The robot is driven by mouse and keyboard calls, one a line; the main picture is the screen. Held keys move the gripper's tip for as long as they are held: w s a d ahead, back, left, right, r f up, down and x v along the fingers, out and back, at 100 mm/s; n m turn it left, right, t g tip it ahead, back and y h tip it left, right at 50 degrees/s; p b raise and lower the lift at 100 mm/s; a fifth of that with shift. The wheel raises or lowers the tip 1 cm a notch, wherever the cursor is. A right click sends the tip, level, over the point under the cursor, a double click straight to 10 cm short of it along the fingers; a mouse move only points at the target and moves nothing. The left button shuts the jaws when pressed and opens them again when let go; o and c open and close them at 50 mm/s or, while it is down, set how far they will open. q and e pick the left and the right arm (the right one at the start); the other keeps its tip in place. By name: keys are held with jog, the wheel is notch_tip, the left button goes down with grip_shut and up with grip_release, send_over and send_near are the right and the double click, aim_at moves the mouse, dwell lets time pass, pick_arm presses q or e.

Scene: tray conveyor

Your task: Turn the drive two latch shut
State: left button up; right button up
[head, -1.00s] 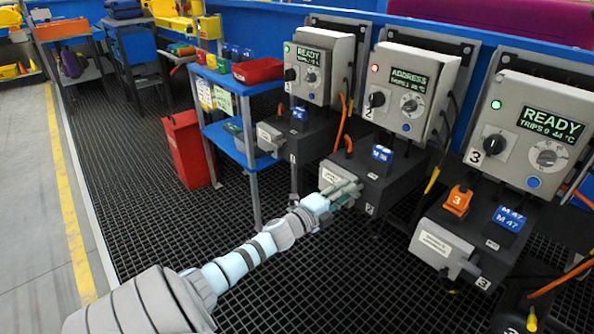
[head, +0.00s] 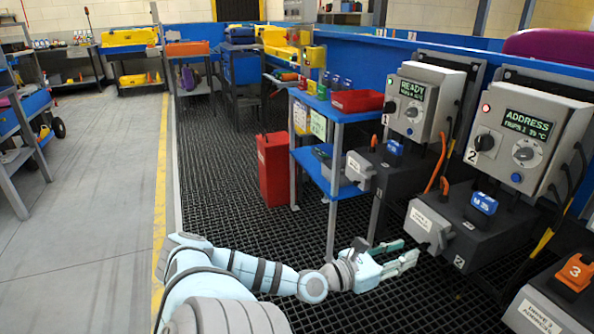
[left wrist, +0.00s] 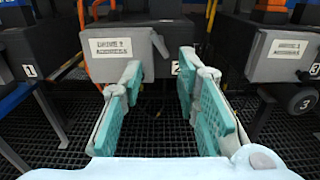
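The drive two box (head: 478,232), dark with a pale labelled front cover (head: 428,224), stands right of centre in the head view. Its label (left wrist: 111,47) shows in the left wrist view. A small dark lever, apparently the latch (left wrist: 160,43), sits tilted at the cover's right edge. Drive two's panel (head: 522,140) reads ADDRESS with a red light. My left gripper (head: 410,252) is open and empty, just in front of and below the cover. In the left wrist view its fingers (left wrist: 160,82) are apart, with the latch beyond the gap. My right gripper is not in view.
Drive one (head: 375,170) with its READY panel (head: 425,100) stands left of drive two. Drive three (head: 560,300) is at the lower right. A blue shelf (head: 330,175) and a red bin (head: 273,168) stand left. The dark grating floor is clear before the drives.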

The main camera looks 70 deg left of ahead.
pick_arm(q)
jog(key=s+a+f+n+g+y+p, duration=0.55)
jog(key=s+a+n+p, duration=0.35)
jog(key=a+n, duration=0.25)
jog(key=s+f+n+g+p, duration=0.5)
jog(key=s+f+n+p, duration=0.1)
jog(key=s+f+n, duration=0.3)
jog(key=shift+s+a+f+y+p, duration=0.35)
jog(key=shift+s+f, duration=0.3)
jog(key=shift+s, duration=0.4)
jog(key=shift+d+g, duration=0.1)
jog(key=shift+g, duration=0.15)
